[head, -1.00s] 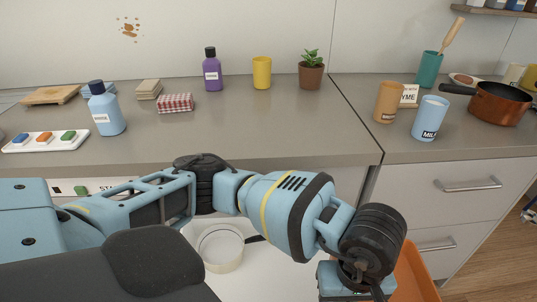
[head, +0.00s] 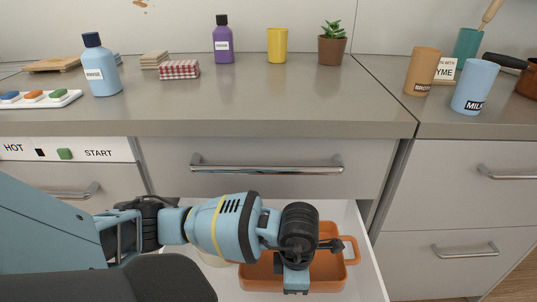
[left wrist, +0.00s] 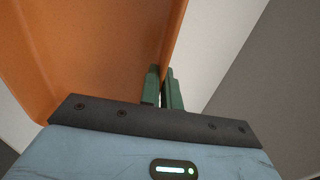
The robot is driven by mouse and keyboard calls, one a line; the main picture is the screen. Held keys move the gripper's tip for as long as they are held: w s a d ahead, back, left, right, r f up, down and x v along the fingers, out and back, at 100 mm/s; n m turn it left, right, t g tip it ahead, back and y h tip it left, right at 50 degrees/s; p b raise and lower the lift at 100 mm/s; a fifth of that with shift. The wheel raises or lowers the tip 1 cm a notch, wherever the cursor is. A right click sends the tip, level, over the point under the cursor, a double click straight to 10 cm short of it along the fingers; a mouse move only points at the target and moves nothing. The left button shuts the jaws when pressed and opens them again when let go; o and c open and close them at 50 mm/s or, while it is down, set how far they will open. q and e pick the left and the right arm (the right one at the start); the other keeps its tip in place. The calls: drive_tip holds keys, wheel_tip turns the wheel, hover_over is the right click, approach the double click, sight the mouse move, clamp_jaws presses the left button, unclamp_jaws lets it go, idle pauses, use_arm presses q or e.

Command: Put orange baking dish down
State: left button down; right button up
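The orange baking dish (head: 328,274) shows in the head view low inside the outline of the open drawer (head: 366,270), its right handle near the drawer's right side. I cannot tell whether it touches the drawer floor. My left gripper (head: 296,282) is over the dish, with its fingers hidden in the head view. In the left wrist view my left gripper's green fingers (left wrist: 167,88) are closed on the wall of the orange dish (left wrist: 95,50). My right gripper is not in view.
A cream round container (head: 212,260) sits in the drawer, mostly behind my arm. A closed drawer with a long handle (head: 267,168) is above it. The grey counter (head: 270,105) carries bottles, cups and a plant along its back, with its middle clear.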

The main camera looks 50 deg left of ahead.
use_arm(q)
drive_tip(key=shift+a+f, duration=0.1)
drive_tip(key=shift+a, duration=0.05)
drive_tip(key=shift+f, duration=0.1)
